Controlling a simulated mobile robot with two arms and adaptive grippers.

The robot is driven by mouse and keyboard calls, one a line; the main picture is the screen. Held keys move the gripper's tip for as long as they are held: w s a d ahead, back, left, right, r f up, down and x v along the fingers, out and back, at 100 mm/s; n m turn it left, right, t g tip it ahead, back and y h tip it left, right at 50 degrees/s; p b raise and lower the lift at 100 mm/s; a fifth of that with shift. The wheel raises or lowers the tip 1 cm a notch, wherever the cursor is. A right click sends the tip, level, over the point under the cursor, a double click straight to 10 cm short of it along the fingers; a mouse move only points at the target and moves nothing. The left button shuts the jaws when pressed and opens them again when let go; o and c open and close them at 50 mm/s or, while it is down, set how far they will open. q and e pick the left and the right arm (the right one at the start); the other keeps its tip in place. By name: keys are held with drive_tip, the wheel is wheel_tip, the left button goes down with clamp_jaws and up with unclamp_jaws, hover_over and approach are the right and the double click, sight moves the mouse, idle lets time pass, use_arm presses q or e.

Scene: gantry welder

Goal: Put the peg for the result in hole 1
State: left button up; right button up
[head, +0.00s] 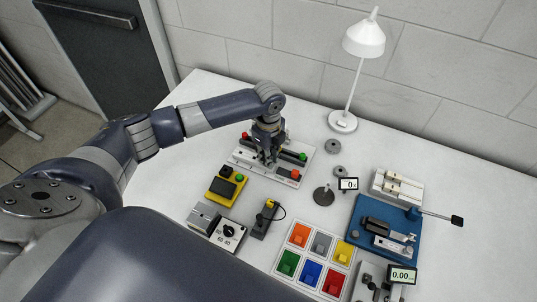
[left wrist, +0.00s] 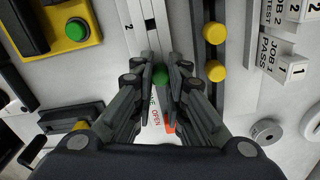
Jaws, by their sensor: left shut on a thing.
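My left gripper (head: 267,157) reaches down over a pale fixture board (head: 238,157) with red and green knobs. In the left wrist view, the left gripper (left wrist: 160,82) is shut on a small green-topped piece (left wrist: 160,74), between the dark fingers. I cannot tell whether this piece is a peg or a knob. A label reading OPEN (left wrist: 156,115) shows just below it. White blocks (left wrist: 290,70) at the right edge bear the words JOB, PASS and the numbers 1 and 2. Hole 1 cannot be made out with certainty. My right gripper is not in view.
Two yellow round knobs (left wrist: 215,70) stand on a dark bar right of the fingers. A yellow box with a green button (head: 226,188) is in front of the board. A blue fixture (head: 362,232), a coloured tile tray (head: 297,225) and a lamp (head: 364,40) stand further right.

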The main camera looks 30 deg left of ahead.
use_arm(q)
drive_tip(key=shift+f, duration=0.25)
drive_tip(key=shift+p, duration=0.3)
idle(0.4)
drive_tip(key=o, duration=0.7)
drive_tip(key=shift+o, duration=0.3)
wheel_tip(320, 180, up, 12)
drive_tip(key=shift+f, duration=0.1)
idle(0.3)
